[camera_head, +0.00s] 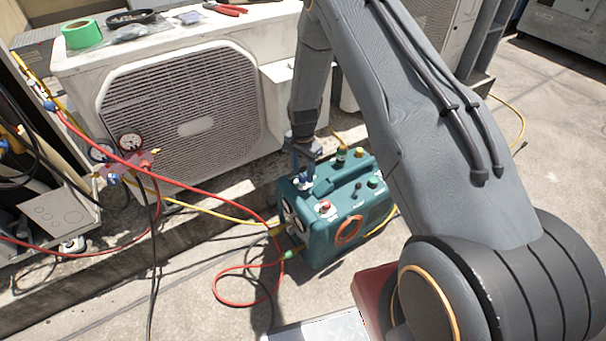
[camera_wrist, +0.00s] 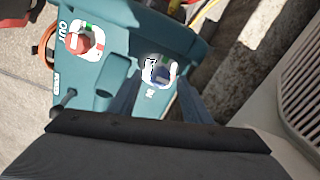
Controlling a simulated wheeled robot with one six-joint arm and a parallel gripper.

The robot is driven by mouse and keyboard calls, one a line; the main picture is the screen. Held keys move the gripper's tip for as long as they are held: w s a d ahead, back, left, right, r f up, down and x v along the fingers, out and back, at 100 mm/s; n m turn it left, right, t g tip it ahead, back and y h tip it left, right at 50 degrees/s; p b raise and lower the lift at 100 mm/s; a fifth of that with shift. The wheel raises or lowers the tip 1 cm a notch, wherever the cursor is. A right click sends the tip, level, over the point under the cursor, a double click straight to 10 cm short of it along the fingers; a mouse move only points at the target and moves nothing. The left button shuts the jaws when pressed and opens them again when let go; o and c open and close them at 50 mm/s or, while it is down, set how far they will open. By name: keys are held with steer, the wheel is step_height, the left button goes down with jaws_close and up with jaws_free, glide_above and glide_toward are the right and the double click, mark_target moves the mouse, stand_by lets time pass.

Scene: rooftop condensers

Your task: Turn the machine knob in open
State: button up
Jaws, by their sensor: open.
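The teal machine (camera_head: 340,235) stands on the rooftop floor. My gripper (camera_head: 303,168) points down over the machine's top, at the blue knob. In the wrist view my gripper (camera_wrist: 155,88) is open, with one finger on each side of the IN knob. The knob lies near the fingertips, and I cannot tell whether they touch it. In the head view the gripper partly hides this knob.
A large condenser (camera_head: 185,115) stands behind, with green tape (camera_head: 82,34) and red-handled pliers (camera_head: 226,9) on top. A red hose (camera_head: 205,184) and a yellow hose (camera_head: 205,211) run to the machine from the gauges (camera_head: 130,143).

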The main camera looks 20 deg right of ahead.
steer(key=shift+f, duration=0.55)
steer(key=c, duration=1)
steer(key=shift+c, duration=0.2)
